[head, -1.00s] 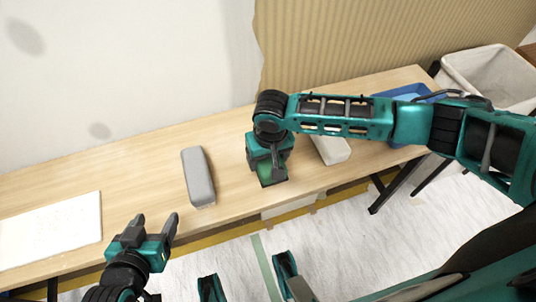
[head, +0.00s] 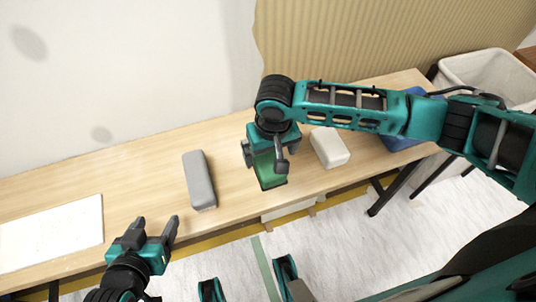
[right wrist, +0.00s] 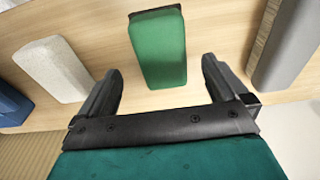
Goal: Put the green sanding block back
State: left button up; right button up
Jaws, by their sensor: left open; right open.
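The green sanding block (head: 270,172) lies on the wooden table (head: 130,182), right of the grey block (head: 199,180). My right gripper (head: 264,158) is open above the green block and partly hides it in the head view. In the right wrist view the green block (right wrist: 158,50) lies ahead of and between the two open fingers, with nothing held. My left gripper (head: 156,228) is open and empty over the table's front edge, left of the grey block.
A white sheet (head: 50,235) lies at the left. A pale bin (head: 488,72) stands at the far right.

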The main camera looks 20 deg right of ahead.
notch_tip(320, 180, up, 7)
jog(key=p, duration=0.2)
jog(key=s+a+f+n+t+y, duration=0.1)
jog(key=s+a+t+y, duration=0.15)
jog(key=a, duration=0.25)
jog(key=s+a+f+n+t+y, duration=0.1)
jog(key=a+f+t+y, duration=0.1)
jog(key=a+y, duration=0.25)
jog(key=t+h, duration=0.4)
jog(key=t, duration=0.1)
send_near(271, 166)
pick_arm(q)
notch_tip(271, 166, up, 8)
jog(key=s+a+y+p, duration=0.1)
jog(key=a+p, duration=0.2)
jog(key=p, duration=0.6)
jog(key=shift+s, duration=0.25)
pick_arm(e)
jog(key=s+d+r+h, duration=0.1)
jog(key=d+r, duration=0.2)
jog(key=r, duration=0.2)
jog(key=shift+s, duration=0.3)
pick_arm(q)
jog(key=shift+f, duration=0.15)
jog(key=shift+c, duration=0.4)
pick_arm(e)
jog(key=shift+c, duration=0.4)
